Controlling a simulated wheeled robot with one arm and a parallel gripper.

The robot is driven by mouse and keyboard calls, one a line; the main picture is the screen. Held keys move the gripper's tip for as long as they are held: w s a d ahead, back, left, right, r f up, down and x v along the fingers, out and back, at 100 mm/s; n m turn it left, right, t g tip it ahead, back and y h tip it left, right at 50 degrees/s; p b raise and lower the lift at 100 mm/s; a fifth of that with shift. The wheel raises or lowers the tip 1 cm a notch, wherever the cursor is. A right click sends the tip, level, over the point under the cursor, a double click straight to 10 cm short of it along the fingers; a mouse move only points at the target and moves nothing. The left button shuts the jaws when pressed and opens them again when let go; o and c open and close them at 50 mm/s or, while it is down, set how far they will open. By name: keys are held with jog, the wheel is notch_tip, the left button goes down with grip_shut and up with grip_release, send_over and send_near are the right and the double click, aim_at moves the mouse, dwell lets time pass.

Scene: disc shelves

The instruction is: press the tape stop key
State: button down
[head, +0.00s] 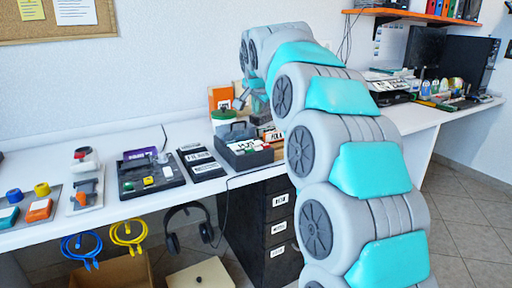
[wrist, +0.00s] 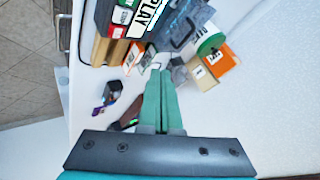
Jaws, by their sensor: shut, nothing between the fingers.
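A dark grey tape deck (head: 245,160) with a row of white, red and green keys stands on the white counter, left of my arm. In the wrist view, a large white key marked PLAY (wrist: 151,16) shows at the top edge, with red and green keys (wrist: 121,16) left of it. I cannot tell which key is stop; part of the deck is cut off there. My gripper (wrist: 161,72) is shut and empty, its teal fingers together, below the keys in the wrist picture. In the head view, my arm partly hides the gripper above the back of the deck.
An orange box (wrist: 222,62) stands near the fingertips, beside a green round item (wrist: 210,43). Left on the counter are a black panel with coloured buttons (head: 150,175) and dark labelled cases (head: 201,162). A drawer cabinet (head: 268,228) stands below.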

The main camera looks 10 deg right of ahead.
aim_at(257, 148)
notch_tip(257, 148, down, 8)
jog(key=b, duration=0.3)
jog(key=shift+b, duration=0.3)
jog(key=shift+f, duration=0.45)
jog(key=shift+f+b, duration=0.1)
jog(key=shift+b, duration=0.3)
dwell(1.3)
jog(key=shift+f+b, duration=0.25)
jog(key=shift+b, duration=0.05)
jog(key=shift+f+b, duration=0.4)
dwell(0.7)
dwell(0.3)
jog(key=shift+r, duration=0.85)
